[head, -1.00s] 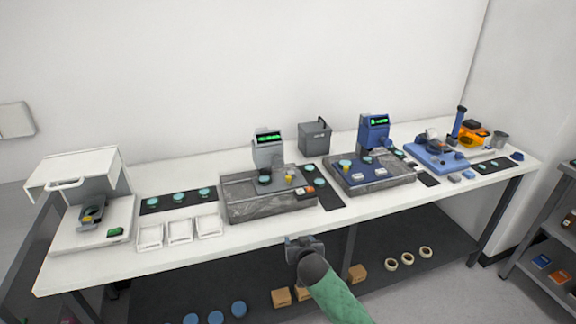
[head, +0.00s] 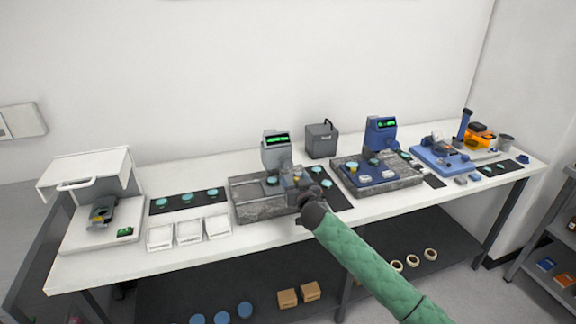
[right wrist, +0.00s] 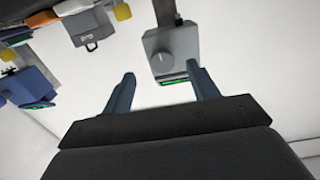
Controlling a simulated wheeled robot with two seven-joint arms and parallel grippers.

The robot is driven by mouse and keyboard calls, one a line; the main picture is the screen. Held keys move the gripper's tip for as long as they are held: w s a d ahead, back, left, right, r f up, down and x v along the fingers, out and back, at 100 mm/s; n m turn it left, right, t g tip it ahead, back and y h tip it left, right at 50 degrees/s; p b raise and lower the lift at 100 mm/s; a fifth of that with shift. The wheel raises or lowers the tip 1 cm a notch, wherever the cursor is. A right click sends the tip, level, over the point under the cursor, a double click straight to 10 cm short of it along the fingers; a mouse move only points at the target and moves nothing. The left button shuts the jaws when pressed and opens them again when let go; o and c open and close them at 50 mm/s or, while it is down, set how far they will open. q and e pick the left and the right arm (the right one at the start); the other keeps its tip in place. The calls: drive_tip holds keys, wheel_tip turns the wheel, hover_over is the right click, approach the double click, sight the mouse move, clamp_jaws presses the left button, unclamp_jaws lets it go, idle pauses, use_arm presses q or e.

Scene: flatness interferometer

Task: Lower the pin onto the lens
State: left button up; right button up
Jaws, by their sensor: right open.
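A grey gauge (head: 276,150) with a lit green display stands at the back of a grey stone base (head: 262,211) in the middle of the bench. A small teal lens (head: 272,181) lies under its head. A pin cannot be made out at this size. My right gripper (head: 300,184) is over the right part of the stone base, right of the lens, hiding what stands there. In the right wrist view its two fingers (right wrist: 163,92) are spread with nothing between them, and the gauge head (right wrist: 170,52) shows beyond them. My left gripper is out of view.
A blue gauge (head: 380,136) on a second stone base is at right, with a lidded grey box (head: 321,140) between the gauges. White trays (head: 189,230) and a black mat (head: 163,205) with teal discs lie left. A white hooded device (head: 92,172) stands far left.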

sight(288, 166)
drive_tip(key=p+x, duration=0.1)
drive_tip(key=x, duration=0.1)
drive_tip(key=r+x, duration=0.1)
drive_tip(key=x, duration=0.2)
drive_tip(key=p+x, duration=0.1)
drive_tip(key=x, duration=0.1)
drive_tip(key=shift+w+a+r+p, duration=0.1)
drive_tip(key=shift+w+r+p, duration=0.25)
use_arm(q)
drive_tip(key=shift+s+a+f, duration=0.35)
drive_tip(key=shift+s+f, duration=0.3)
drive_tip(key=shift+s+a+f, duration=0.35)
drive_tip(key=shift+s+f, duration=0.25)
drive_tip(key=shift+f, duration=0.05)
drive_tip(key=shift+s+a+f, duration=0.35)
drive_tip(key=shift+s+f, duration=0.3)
use_arm(e)
drive_tip(key=shift+w+a+f, duration=0.1)
drive_tip(key=shift+w+a, duration=0.05)
drive_tip(key=shift+w, duration=0.45)
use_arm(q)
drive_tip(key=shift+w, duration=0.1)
use_arm(e)
drive_tip(key=c, duration=1)
